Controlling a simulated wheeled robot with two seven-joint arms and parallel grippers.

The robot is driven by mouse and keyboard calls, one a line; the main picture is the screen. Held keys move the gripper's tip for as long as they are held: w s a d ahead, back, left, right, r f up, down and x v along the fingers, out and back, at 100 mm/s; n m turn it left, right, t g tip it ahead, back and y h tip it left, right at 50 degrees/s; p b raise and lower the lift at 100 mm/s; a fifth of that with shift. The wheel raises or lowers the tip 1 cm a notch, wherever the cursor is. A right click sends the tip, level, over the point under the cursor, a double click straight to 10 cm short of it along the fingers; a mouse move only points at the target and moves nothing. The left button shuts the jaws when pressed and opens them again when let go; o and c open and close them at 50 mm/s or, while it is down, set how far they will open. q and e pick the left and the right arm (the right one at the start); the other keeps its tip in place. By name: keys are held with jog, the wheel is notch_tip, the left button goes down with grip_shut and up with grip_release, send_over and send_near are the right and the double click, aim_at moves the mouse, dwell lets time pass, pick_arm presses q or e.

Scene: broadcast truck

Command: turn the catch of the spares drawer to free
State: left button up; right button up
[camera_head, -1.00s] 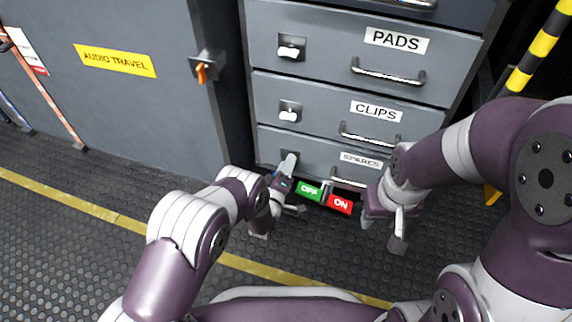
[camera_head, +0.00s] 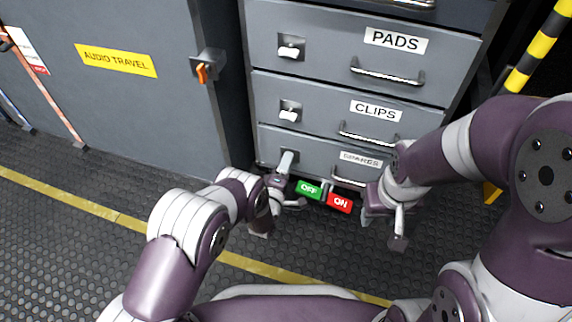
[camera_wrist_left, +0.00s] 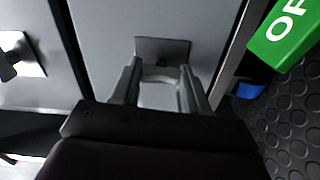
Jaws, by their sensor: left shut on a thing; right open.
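The spares drawer (camera_head: 318,158) is the lowest grey drawer in the head view, with a label reading SPARES (camera_head: 361,160) and a bar handle. Its catch is at the drawer's left, mostly covered by my left gripper (camera_head: 287,161). In the left wrist view, the dark catch plate (camera_wrist_left: 165,46) lies flat on the drawer front. The pale catch (camera_wrist_left: 158,74) sits between the two fingers of my left gripper (camera_wrist_left: 160,84), which is shut on it. My right gripper (camera_head: 385,222) is open and empty, in front of the drawer's right side.
Above are the CLIPS drawer (camera_head: 330,110) and PADS drawer (camera_head: 335,45), each with a white catch. A green OFF sign (camera_head: 309,190) and red ON sign (camera_head: 340,203) are below the spares drawer, close to both grippers. A cabinet door (camera_head: 110,100) with an orange latch stands left.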

pick_arm(q)
jog(key=o, duration=1.1)
jog(key=shift+c, duration=0.2)
jog(key=p+v, duration=0.6)
jog(key=v, duration=0.6)
jog(key=shift+s, duration=0.35)
jog(key=shift+a, duration=0.15)
